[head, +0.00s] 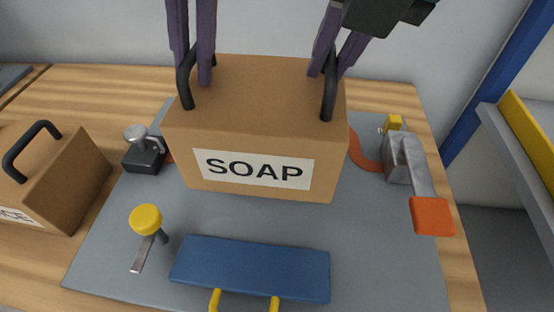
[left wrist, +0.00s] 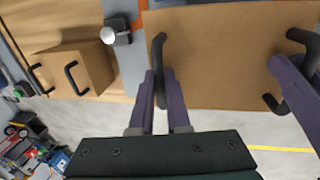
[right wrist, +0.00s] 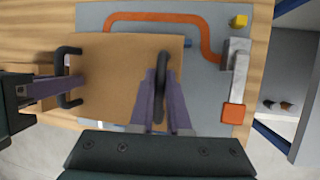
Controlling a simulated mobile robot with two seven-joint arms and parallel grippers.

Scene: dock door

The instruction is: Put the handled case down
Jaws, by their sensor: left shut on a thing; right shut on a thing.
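The handled case is a brown box (head: 250,100) with a white SOAP label and a black handle at each end. It is over the grey mat (head: 370,240) in the head view; I cannot tell whether its underside touches the mat. My left gripper (head: 194,75) is shut on the left handle (left wrist: 158,70). My right gripper (head: 330,68) is shut on the right handle (right wrist: 161,85). Both wrist views show the purple fingers around the handles. The case looks level, and it hides the mat behind and under it.
A second brown case (head: 75,180) stands at the left on the wooden table (head: 90,95). A stamp-like tool (head: 145,155), a yellow-knobbed tool (head: 147,220), a blue block (head: 250,268) and a grey clamp with an orange end (head: 415,180) surround the mat's middle. A shelf (head: 525,150) stands right.

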